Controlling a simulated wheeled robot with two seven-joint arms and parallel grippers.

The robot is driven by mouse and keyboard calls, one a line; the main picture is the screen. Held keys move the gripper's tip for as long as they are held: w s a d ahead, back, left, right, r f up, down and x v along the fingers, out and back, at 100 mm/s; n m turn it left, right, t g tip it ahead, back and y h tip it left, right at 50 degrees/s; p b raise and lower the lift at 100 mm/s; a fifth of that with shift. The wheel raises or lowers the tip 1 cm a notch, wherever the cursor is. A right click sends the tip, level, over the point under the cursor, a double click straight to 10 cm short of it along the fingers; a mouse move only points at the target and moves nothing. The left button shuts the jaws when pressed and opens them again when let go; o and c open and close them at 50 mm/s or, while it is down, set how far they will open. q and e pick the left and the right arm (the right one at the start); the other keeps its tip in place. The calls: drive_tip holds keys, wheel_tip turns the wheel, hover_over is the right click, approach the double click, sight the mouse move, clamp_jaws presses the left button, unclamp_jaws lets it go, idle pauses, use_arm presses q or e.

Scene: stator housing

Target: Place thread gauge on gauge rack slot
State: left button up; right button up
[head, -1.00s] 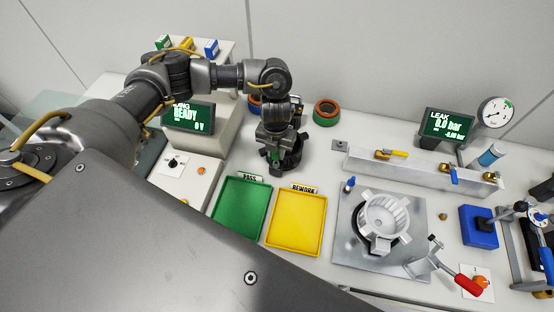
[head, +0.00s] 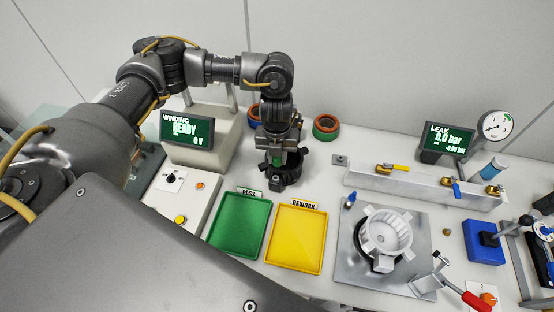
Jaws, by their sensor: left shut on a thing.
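My left gripper (head: 277,160) points down over the bench, behind the green tray. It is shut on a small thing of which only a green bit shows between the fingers. I cannot tell for sure that this is the thread gauge; the fingers hide most of it. Dark rounded parts (head: 287,175) surround the fingertips, and I cannot tell whether they belong to the gripper or to something on the bench. I cannot clearly make out the gauge rack slot. A dark frame with blue-handled tools (head: 545,232) is cut off at the right edge. My right gripper is not in view.
A green tray (head: 240,225) and a yellow tray (head: 296,239) lie in front of the gripper. Orange and green rings (head: 326,127) stand behind it to the right. The winding monitor (head: 187,130) is close on its left. A metal fixture (head: 350,255) holds a white housing (head: 386,233).

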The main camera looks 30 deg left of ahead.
use_arm(q)
drive_tip(key=s+n+b, duration=0.1)
drive_tip(key=n+b, duration=0.3)
drive_tip(key=n, duration=0.4)
drive_tip(key=s+d+n+b, duration=0.1)
drive_tip(key=n+b, duration=0.3)
drive_tip(key=n, duration=0.5)
drive_tip(key=s+n+b, duration=0.2)
drive_tip(key=n+b, duration=0.2)
drive_tip(key=n, duration=0.5)
drive_tip(key=shift+s+d+r, duration=0.1)
drive_tip(key=shift+s+d, duration=0.05)
drive_tip(key=shift+s, duration=0.1)
